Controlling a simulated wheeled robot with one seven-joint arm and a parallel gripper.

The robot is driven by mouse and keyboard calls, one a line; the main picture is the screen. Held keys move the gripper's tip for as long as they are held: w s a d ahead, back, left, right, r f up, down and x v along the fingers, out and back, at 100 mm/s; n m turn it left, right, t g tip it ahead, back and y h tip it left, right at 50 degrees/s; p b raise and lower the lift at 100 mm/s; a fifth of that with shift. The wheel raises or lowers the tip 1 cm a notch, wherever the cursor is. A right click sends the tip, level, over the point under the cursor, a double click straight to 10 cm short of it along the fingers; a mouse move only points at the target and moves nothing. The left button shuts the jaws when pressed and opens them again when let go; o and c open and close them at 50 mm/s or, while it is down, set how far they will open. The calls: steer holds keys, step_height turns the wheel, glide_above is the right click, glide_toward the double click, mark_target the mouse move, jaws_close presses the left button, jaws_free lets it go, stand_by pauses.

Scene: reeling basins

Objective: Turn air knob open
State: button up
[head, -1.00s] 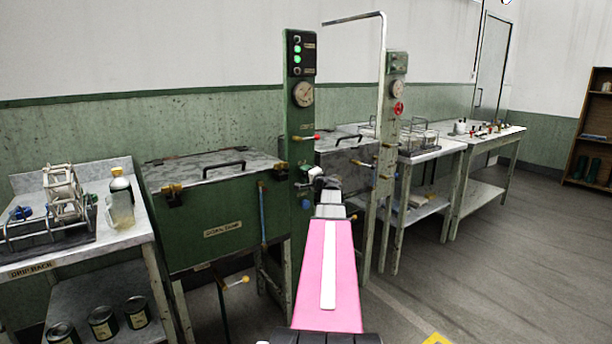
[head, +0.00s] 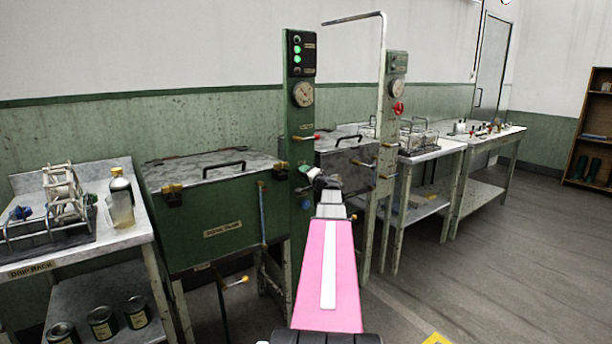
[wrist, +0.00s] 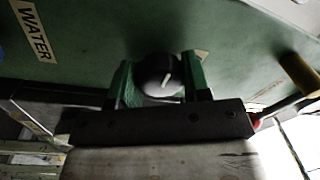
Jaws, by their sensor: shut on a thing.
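In the wrist view, a round black knob (wrist: 160,75) with a white pointer mark sits on a green panel (wrist: 95,45). My gripper (wrist: 160,82) is shut on it, with one green finger on each side. A pale label (wrist: 188,68) beside the knob is partly hidden, and its text cannot be read. A label reading WATER (wrist: 34,28) is to the left. The knob is hidden there by my gripper.
The post carries a gauge (head: 303,94) and lit green lamps (head: 297,49). A green lidded basin (head: 215,225) stands left of it. A second post (head: 390,120) with a red valve wheel (head: 398,108) stands to the right. Open floor (head: 480,280) lies at the right.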

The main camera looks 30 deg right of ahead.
steer(key=o, duration=0.9)
steer(key=shift+s, duration=0.15)
steer(key=s, duration=0.7)
steer(key=s+f, duration=0.1)
steer(key=s, duration=0.2)
steer(key=shift+s+d, duration=0.25)
steer(key=shift+d, duration=0.15)
